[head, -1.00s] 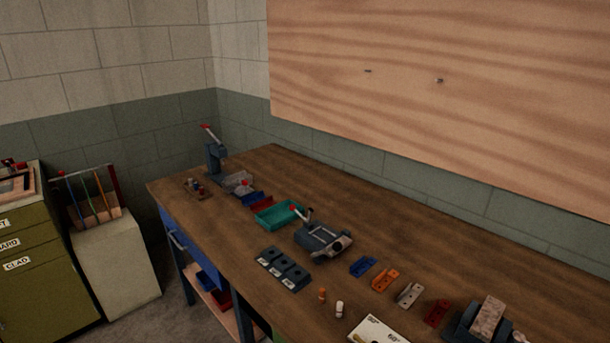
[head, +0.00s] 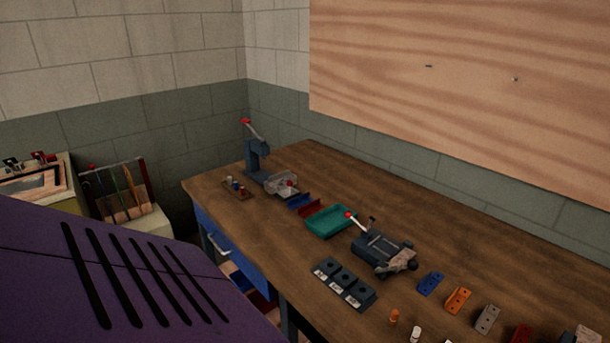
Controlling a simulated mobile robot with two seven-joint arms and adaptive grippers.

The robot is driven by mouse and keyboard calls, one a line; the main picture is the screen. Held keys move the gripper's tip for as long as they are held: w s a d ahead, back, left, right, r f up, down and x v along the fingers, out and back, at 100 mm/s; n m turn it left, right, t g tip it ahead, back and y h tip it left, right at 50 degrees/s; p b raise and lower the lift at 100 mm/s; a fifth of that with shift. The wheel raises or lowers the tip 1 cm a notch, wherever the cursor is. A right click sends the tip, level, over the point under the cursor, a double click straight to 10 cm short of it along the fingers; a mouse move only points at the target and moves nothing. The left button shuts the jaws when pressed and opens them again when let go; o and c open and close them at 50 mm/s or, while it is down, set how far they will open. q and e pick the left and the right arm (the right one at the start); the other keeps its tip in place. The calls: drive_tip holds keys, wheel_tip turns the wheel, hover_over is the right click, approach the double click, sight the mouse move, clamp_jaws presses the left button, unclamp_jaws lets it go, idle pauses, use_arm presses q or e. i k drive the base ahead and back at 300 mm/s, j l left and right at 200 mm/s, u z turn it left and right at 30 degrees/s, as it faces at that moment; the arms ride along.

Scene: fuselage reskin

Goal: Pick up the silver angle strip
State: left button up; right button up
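A small silver-grey piece with holes (head: 487,319) lies on the wooden workbench near the lower right of the head view. It looks like the silver angle strip, but its exact shape is hard to tell at this size. It lies in a row between an orange piece (head: 457,300) and a red piece (head: 520,334). A blue piece (head: 430,283) is at the row's far end. Nothing touches the silver piece. Neither of my grippers shows in the head view.
A purple panel with black slots (head: 120,285) fills the lower left, close to the camera. The workbench (head: 345,170) also bears a lever tool (head: 382,252), a teal tray (head: 330,221), a dark labelled block (head: 343,283) and a lever press (head: 257,160). The bench's back strip is clear.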

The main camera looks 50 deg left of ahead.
sight(277, 178)
drive_tip(key=k+j+z, duration=0.2)
drive_tip(key=j, duration=0.15)
drive_tip(key=j+z, duration=0.2)
drive_tip(key=j, duration=0.15)
drive_tip(key=k+j+z, duration=0.3)
drive_tip(key=j, duration=0.25)
drive_tip(key=k+j+z, duration=0.1)
drive_tip(key=j, duration=0.3)
drive_tip(key=k+j+z, duration=0.1)
drive_tip(key=k+j, duration=0.35)
drive_tip(key=j, duration=0.15)
drive_tip(key=k+j, duration=0.4)
drive_tip(key=j, duration=0.25)
